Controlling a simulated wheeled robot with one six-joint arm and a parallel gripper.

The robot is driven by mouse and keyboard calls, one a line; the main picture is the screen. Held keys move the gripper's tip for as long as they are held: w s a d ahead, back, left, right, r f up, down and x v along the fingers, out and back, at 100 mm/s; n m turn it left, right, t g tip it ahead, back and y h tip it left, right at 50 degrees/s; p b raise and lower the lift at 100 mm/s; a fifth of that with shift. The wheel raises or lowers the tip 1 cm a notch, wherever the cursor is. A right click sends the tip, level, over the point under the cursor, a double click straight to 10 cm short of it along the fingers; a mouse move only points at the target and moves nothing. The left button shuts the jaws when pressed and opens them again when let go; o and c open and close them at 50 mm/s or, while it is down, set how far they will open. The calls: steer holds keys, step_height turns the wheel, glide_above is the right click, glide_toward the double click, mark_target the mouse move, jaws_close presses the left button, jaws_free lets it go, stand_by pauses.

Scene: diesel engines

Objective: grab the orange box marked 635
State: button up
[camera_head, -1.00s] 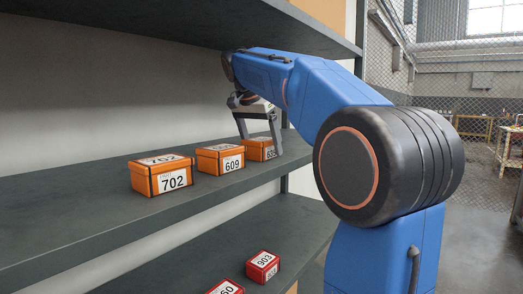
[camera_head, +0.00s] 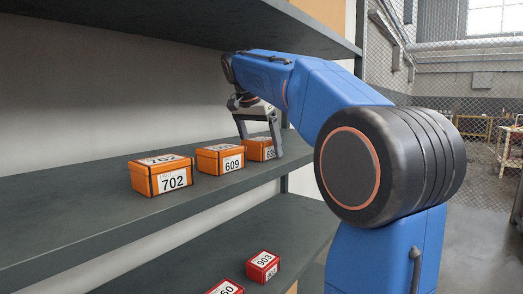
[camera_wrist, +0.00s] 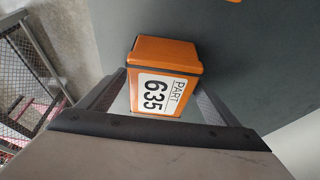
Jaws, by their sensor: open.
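The orange box marked 635 (camera_head: 260,148) stands on the upper shelf, last in a row of orange boxes. In the wrist view the box (camera_wrist: 165,52) shows its white label reading PART 635. My gripper (camera_head: 262,150) is at this box with its fingers apart, one on each side. In the wrist view my gripper (camera_wrist: 160,92) has the box between its fingers, with a visible gap at least on the left. Part of the box's label is hidden by a finger in the head view.
Orange boxes marked 609 (camera_head: 221,159) and 702 (camera_head: 161,175) stand left of it on the same shelf (camera_head: 75,207). Red boxes, one marked 903 (camera_head: 263,266), lie on the shelf below. Another shelf (camera_head: 200,18) hangs above my arm.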

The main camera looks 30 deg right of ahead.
steer(key=c, duration=1.5)
